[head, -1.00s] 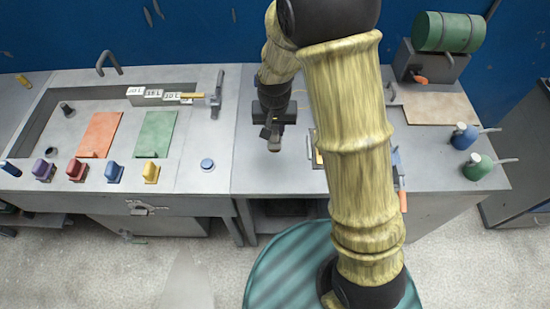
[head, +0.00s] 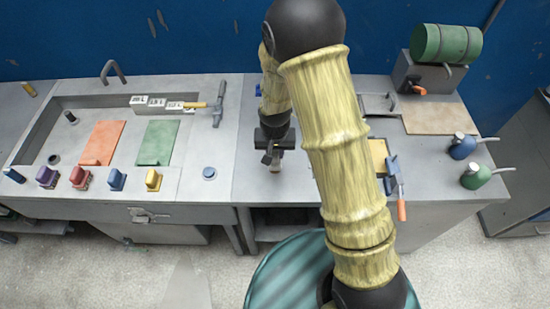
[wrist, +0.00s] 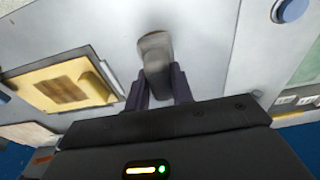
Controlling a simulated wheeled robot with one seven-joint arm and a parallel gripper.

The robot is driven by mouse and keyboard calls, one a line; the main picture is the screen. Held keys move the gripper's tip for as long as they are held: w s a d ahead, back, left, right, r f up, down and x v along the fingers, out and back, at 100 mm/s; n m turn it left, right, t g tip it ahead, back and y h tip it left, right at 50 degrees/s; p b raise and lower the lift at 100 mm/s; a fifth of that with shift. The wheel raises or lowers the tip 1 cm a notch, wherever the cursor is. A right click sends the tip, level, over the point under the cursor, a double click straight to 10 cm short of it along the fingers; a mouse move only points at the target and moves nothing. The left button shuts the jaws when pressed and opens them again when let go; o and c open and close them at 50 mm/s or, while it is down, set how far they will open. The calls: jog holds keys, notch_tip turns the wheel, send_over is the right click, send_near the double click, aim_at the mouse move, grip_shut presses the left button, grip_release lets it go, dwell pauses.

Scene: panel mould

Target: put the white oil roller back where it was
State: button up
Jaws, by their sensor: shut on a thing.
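My gripper (head: 272,152) hangs over the grey bench just right of the seam between its two sections. In the wrist view my gripper (wrist: 158,88) is shut on a pale grey, rounded piece, which I take to be the white oil roller (wrist: 155,50). It sticks out beyond the fingers; its gripped end is hidden between them. In the head view the roller is small and dark, and I cannot tell whether it touches the bench.
A yellow panel (wrist: 65,85) in a metal frame lies beside the gripper. An orange-handled tool (head: 401,210) lies right of it. A blue button (head: 209,173) sits left of the seam. Blue (head: 462,147) and green (head: 475,176) spouted cans stand far right. The bench around my gripper is clear.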

jog(key=shift+f+p, duration=0.3)
jog(key=shift+f, duration=1.65)
jog(key=shift+f, duration=0.1)
jog(key=o, duration=1)
jog(key=shift+c, duration=0.2)
jog(key=shift+w+r, duration=0.1)
jog(key=shift+r, duration=0.35)
jog(key=r, duration=0.3)
jog(key=s+r+b, duration=0.1)
jog(key=r, duration=0.3)
jog(key=r+b, duration=0.1)
jog(key=r, duration=0.3)
jog(key=shift+s+r, duration=0.15)
jog(key=shift+s, duration=0.2)
